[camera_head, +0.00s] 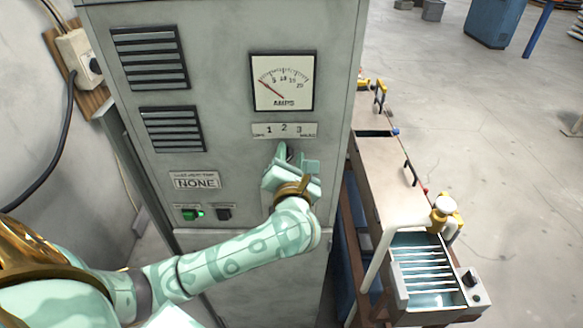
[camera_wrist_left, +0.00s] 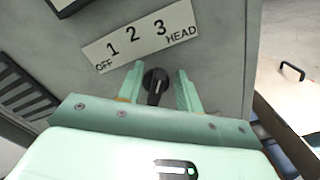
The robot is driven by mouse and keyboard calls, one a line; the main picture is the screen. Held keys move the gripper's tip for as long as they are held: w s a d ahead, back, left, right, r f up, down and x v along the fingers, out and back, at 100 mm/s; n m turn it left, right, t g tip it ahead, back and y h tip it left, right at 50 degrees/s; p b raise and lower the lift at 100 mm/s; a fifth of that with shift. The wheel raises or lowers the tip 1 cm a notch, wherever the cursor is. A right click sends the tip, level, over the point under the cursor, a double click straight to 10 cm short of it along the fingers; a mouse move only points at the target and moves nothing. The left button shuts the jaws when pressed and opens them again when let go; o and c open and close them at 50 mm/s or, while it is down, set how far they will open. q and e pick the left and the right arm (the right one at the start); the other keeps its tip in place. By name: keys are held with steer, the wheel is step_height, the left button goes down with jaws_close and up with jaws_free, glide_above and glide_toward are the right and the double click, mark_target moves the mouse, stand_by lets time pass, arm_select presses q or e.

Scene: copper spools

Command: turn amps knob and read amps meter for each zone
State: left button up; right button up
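The amps meter (camera_head: 283,81) is a square white dial high on the grey cabinet. Its needle rests near the low left end of the scale. Below it, the zone label plate (camera_head: 284,130) shows 1, 2 and 3; it also shows in the left wrist view (camera_wrist_left: 138,36) with OFF and HEAD at its ends. The black amps knob (camera_wrist_left: 156,84) is below the plate. My left gripper (camera_wrist_left: 160,88) is open, with a finger on each side of the knob and a visible gap at the right finger. In the head view my left gripper (camera_head: 296,160) hides the knob. My right gripper is out of view.
A green-lit switch (camera_head: 193,214) and a dark switch (camera_head: 224,213) are low on the panel, under a NONE plate (camera_head: 195,181). A bench-like machine (camera_head: 390,180) with a lit slatted bay stands close on the right. Open floor lies beyond it.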

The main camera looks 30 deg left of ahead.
arm_select(q)
steer(key=p+v, duration=0.2)
steer(key=v, duration=1.4)
steer(key=shift+p, duration=0.3)
steer(key=shift+a, duration=0.1)
